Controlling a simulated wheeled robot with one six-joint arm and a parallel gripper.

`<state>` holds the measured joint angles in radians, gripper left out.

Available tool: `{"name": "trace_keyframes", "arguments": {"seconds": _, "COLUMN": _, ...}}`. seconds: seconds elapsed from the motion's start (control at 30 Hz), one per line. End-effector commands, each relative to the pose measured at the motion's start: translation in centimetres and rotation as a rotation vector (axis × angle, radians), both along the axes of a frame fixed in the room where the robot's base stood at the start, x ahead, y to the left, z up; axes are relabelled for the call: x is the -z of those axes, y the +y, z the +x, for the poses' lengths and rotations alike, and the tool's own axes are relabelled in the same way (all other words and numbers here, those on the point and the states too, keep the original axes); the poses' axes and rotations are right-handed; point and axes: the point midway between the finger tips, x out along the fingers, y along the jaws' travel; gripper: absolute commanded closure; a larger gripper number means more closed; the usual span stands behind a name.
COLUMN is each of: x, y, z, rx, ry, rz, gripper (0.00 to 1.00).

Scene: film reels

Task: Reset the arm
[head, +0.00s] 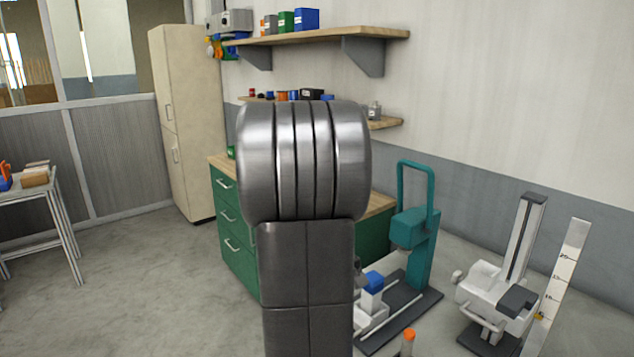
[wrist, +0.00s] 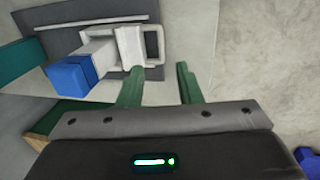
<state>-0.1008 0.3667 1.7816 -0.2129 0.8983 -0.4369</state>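My gripper (wrist: 158,82) shows in the wrist view with two green fingers spread apart and nothing between them. It is open and empty. Past its fingers, to the upper left, is a white device with a blue block (wrist: 72,78) on a dark base plate. In the head view my own arm, a grey metal link, stands upright in the middle and covers part of the scene. My gripper does not show in the head view.
A teal press (head: 415,235) on a dark plate and a white device (head: 495,290) stand at the right. A green drawer cabinet (head: 232,235) is behind my arm, with shelves (head: 320,37) above. A metal table (head: 30,195) stands far left. The floor at left is clear.

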Motion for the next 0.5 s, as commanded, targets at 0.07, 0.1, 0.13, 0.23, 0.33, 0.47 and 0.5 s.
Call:
{"name": "trace_keyframes", "arguments": {"seconds": 0.07, "x": 1.7, "y": -0.3, "z": 0.1, "rx": 0.001, "ry": 0.006, "rz": -0.001, "gripper": 0.68}}
{"name": "trace_keyframes", "arguments": {"seconds": 0.1, "x": 2.5, "y": -0.4, "z": 0.2, "rx": 0.001, "ry": 0.006, "rz": -0.001, "gripper": 0.68}}
{"name": "trace_keyframes", "arguments": {"seconds": 0.13, "x": 3.0, "y": -0.5, "z": 0.2, "rx": 0.001, "ry": 0.006, "rz": -0.001, "gripper": 0.68}}
{"name": "trace_keyframes", "arguments": {"seconds": 0.23, "x": 4.8, "y": -0.8, "z": 0.5, "rx": 0.001, "ry": 0.005, "rz": 0.000, "gripper": 0.68}}
{"name": "trace_keyframes", "arguments": {"seconds": 0.33, "x": 6.4, "y": -1.0, "z": 0.7, "rx": 0.000, "ry": 0.005, "rz": 0.000, "gripper": 0.68}}
{"name": "trace_keyframes", "arguments": {"seconds": 0.47, "x": 8.1, "y": -1.3, "z": 0.9, "rx": 0.002, "ry": 0.004, "rz": -0.001, "gripper": 0.68}}
{"name": "trace_keyframes", "arguments": {"seconds": 0.5, "x": 8.5, "y": -1.4, "z": 0.9, "rx": 0.002, "ry": 0.004, "rz": -0.001, "gripper": 0.68}}
